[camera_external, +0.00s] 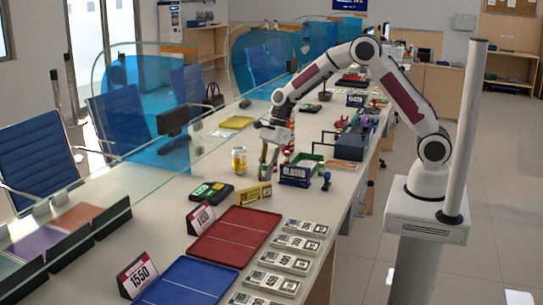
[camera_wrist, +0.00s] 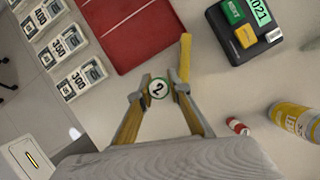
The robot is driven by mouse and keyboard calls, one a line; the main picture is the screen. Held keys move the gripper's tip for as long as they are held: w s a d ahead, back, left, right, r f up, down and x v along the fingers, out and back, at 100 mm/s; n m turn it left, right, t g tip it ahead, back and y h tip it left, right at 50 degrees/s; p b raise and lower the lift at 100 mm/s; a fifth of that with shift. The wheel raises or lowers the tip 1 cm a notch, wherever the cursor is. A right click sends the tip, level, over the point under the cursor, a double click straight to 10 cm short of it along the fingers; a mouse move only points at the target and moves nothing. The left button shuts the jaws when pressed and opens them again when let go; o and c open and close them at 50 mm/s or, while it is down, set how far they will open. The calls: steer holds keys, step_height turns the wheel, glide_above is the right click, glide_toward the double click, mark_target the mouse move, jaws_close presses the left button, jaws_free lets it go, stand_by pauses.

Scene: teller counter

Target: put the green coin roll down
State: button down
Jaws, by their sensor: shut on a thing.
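The green coin roll (camera_wrist: 158,89) is seen end-on in the wrist view, with a white top marked 2 and a green rim. It is held upright between the fingertips of my gripper (camera_wrist: 159,92). In the external view my gripper (camera_external: 268,165) points down over the counter, between the yellow can and the CLOSED sign. The roll is too small there to make out clearly. I cannot tell whether its lower end touches the counter (camera_wrist: 215,88).
A yellow sign (camera_external: 252,193) stands close by; its top edge (camera_wrist: 186,57) is beside the right fingertip. A yellow can (camera_external: 238,160), the CLOSED sign (camera_external: 295,175), a red roll (camera_wrist: 237,126), a black terminal (camera_wrist: 248,30) and a red tray (camera_wrist: 128,28) surround a bare counter patch.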

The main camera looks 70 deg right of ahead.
steer(key=a, duration=1.3)
steer(key=shift+w+r, duration=0.25)
steer(key=shift+w, duration=0.05)
steer(key=shift+d, duration=0.1)
steer(key=shift+f, duration=3.1)
steer(key=shift+f, duration=0.1)
steer(key=shift+f, duration=1.8)
steer(key=c, duration=1.9)
jaws_free()
steer(key=shift+f, duration=0.15)
